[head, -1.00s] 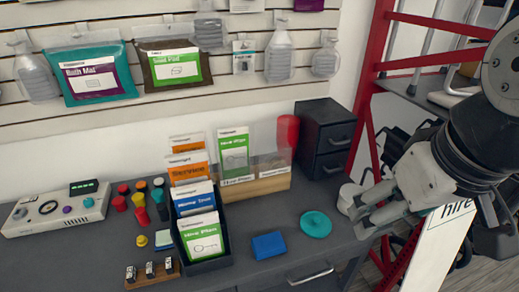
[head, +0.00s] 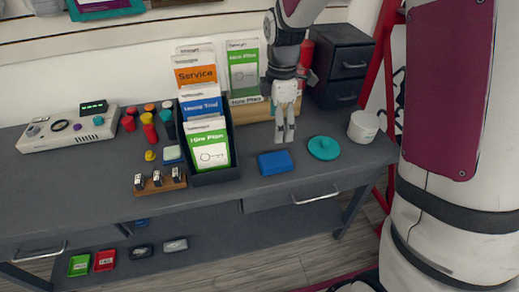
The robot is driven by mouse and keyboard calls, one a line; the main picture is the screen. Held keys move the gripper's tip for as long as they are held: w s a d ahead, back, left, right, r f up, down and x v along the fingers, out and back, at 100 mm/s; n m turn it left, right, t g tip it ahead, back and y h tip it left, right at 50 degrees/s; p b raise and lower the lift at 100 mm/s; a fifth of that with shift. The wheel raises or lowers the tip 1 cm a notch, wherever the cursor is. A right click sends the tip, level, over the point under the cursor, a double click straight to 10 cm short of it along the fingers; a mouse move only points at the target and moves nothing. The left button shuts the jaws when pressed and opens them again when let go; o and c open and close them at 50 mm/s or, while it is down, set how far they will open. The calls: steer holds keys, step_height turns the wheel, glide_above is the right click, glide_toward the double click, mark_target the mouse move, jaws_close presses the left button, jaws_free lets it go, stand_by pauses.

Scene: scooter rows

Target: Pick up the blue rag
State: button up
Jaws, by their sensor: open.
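The blue rag (head: 275,162) is a small, flat, folded blue piece. It lies on the dark grey counter (head: 340,185), in front of the leaflet holders and left of a round teal item. My gripper (head: 284,139) points down just behind and above the rag, with its two white fingers a little apart and nothing between them. The fingers look clear of the rag, but the exact height gap is hard to tell.
A teal disc with a knob (head: 323,148) and a white mug (head: 364,126) stand to the right. A black leaflet box (head: 212,176) stands to the left. Dark drawers (head: 340,62) are behind at right. The counter's front edge and drawer handle (head: 316,197) lie nearer.

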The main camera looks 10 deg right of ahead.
steer(key=f, duration=0.2)
steer(key=b, duration=0.1)
glide_above(276, 159)
steer(key=a, duration=0.1)
steer(key=shift+n, duration=0.3)
step_height(276, 159, down, 7)
steer(key=shift+s+r, duration=0.1)
steer(key=shift+d+f+b, duration=0.2)
steer(key=shift+f+b, duration=0.1)
steer(key=shift+f, duration=1.25)
steer(key=shift+d+f+b, duration=0.2)
steer(key=shift+f+b, duration=0.05)
steer(key=shift+f, duration=1.25)
steer(key=c, duration=1.2)
